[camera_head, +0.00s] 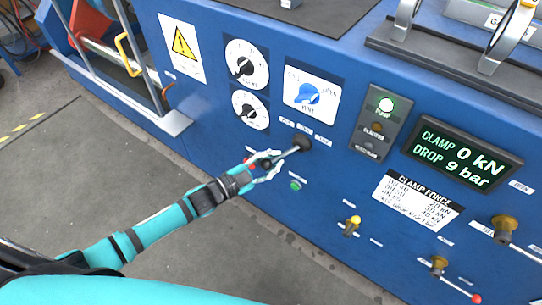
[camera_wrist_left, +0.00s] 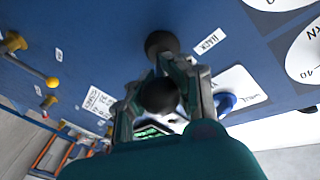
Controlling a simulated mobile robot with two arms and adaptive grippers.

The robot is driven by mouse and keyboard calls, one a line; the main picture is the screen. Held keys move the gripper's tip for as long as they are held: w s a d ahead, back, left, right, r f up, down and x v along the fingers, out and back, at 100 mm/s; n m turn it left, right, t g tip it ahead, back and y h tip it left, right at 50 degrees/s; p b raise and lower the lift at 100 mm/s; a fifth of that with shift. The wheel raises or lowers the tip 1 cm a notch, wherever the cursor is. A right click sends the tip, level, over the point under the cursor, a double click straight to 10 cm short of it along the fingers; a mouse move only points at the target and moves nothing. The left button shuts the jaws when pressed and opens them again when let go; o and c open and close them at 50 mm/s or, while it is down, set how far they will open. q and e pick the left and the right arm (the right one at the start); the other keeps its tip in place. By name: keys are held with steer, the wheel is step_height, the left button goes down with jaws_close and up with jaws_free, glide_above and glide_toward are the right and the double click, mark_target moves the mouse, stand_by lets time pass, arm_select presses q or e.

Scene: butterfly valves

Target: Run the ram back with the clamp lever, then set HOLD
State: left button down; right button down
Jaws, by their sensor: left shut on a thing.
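The clamp lever is a metal rod with a black knob, standing out from a black boss (camera_head: 303,142) on the blue panel and pointing down and left in the head view. My left gripper (camera_head: 266,164) is shut around its knob end. In the left wrist view the black knob (camera_wrist_left: 158,95) sits between the fingers, with the boss (camera_wrist_left: 160,43) behind and a small label reading BACK (camera_wrist_left: 207,41) beside it. A blue selector knob (camera_head: 307,94) sits on a white plate above; its position words are too small to read surely. My right gripper is not in view.
A display (camera_head: 463,153) reads CLAMP 0 kN, DROP 9 bar. A green PUMP lamp (camera_head: 386,105) is lit. The floor (camera_head: 250,245) before the panel is clear.

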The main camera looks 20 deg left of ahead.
arm_select(q)
steer(key=shift+s+d+r+n+t+y+p, duration=0.1)
steer(key=shift+s+d+n+t+y+p, duration=0.15)
steer(key=shift+d+n+t+y, duration=0.5)
steer(key=shift+s+d+f+n+t+y+p, duration=0.15)
steer(key=shift+s+n+t+y+p, duration=0.15)
steer(key=shift+n+y, duration=0.55)
steer(key=shift+s+d+r+n+t+y+p, duration=0.2)
steer(key=shift+d+n+t+y, duration=0.3)
steer(key=shift+y, duration=0.6)
steer(key=shift+a, duration=0.1)
steer(key=c, duration=1)
jaws_free()
steer(key=shift+o, duration=0.2)
steer(key=shift+s, duration=0.15)
steer(key=v, duration=1.1)
steer(key=shift+s+a, duration=0.15)
steer(key=shift+s, duration=0.25)
